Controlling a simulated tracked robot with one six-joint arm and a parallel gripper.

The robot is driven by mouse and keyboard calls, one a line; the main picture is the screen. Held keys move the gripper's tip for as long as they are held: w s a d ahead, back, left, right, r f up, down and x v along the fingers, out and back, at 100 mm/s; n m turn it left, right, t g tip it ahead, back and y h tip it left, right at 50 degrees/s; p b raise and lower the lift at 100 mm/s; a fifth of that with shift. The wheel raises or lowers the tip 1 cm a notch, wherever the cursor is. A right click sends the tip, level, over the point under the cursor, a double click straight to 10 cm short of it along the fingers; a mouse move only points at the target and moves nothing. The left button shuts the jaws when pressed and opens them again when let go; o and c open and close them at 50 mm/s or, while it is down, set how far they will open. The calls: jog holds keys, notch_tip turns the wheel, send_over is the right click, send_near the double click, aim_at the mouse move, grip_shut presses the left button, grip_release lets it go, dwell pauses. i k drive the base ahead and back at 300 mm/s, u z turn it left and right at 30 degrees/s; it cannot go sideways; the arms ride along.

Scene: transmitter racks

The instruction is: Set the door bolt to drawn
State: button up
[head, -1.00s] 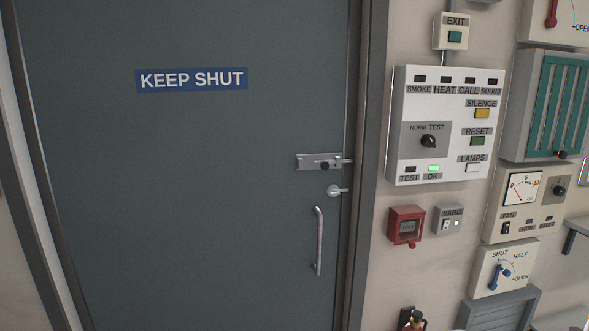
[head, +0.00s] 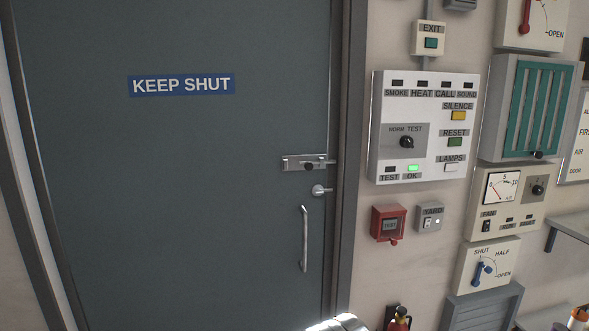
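The door bolt (head: 296,163) is a silver plate with a dark knob (head: 309,166), mounted near the right edge of the grey-green door (head: 170,200). Its rod reaches right to the door frame (head: 345,200), so the bolt looks shot across the gap. The door is closed and carries a blue KEEP SHUT sign (head: 181,85). A round silver lock (head: 319,190) and a vertical pull handle (head: 304,239) sit below the bolt. A rounded white part of my arm shows at the bottom edge. My gripper is not in view.
Right of the door is a white alarm panel (head: 424,125) with a lit green lamp. Below it are a red call box (head: 388,223) and a YARD switch (head: 429,217). A fire extinguisher (head: 400,320) stands low on the wall. A shelf (head: 568,226) juts out at the right.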

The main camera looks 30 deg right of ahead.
aim_at(308, 166)
jog(key=z, duration=0.05)
jog(key=i, duration=1)
jog(key=u, duration=0.05)
